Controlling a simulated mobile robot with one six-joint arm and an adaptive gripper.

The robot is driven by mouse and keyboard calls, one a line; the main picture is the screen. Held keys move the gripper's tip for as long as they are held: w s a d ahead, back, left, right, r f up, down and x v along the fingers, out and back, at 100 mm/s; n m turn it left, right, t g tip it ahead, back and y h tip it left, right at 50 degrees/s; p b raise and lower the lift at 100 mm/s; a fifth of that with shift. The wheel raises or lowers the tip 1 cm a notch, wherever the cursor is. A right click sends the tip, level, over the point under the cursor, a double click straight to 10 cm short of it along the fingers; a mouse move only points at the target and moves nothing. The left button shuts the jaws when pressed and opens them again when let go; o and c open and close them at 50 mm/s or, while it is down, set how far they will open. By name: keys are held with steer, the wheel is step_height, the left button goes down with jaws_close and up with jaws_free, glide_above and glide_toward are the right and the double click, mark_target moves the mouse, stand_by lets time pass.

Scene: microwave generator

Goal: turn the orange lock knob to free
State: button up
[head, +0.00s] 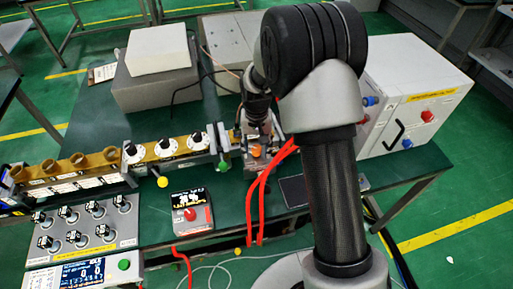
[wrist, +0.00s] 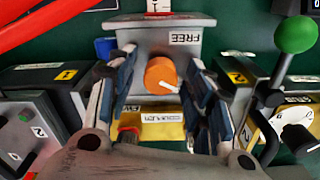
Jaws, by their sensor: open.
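The orange lock knob (wrist: 160,72) sits on a grey block (wrist: 150,38) in the wrist view. A white pointer line on the knob points right and slightly down. A FREE label (wrist: 185,38) lies above it and to the right. My gripper (wrist: 162,76) is open, with one finger on each side of the knob. Gaps show between the fingers and the knob; I cannot tell whether they touch it lower down. In the head view, the orange knob (head: 257,151) shows just below my gripper (head: 258,138), which is partly hidden by my arm.
A green ball-ended lever (wrist: 295,33) stands right of the knob in the wrist view. Red hoses (wrist: 50,22) cross the upper left. In the head view, a row of white dials (head: 167,147) lies left, and a white box (head: 415,95) stands right.

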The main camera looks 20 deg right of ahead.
steer(key=c, duration=1)
steer(key=shift+c, duration=0.2)
steer(key=shift+n, duration=0.3)
steer(key=n+p, duration=0.2)
steer(key=n, duration=0.3)
steer(key=shift+r+n+p, duration=0.1)
steer(key=shift+n+p, duration=0.2)
steer(key=n+p, duration=0.1)
steer(key=n, duration=0.4)
steer(key=shift+a+n, duration=0.1)
steer(key=shift+n, duration=0.2)
steer(key=o, duration=1)
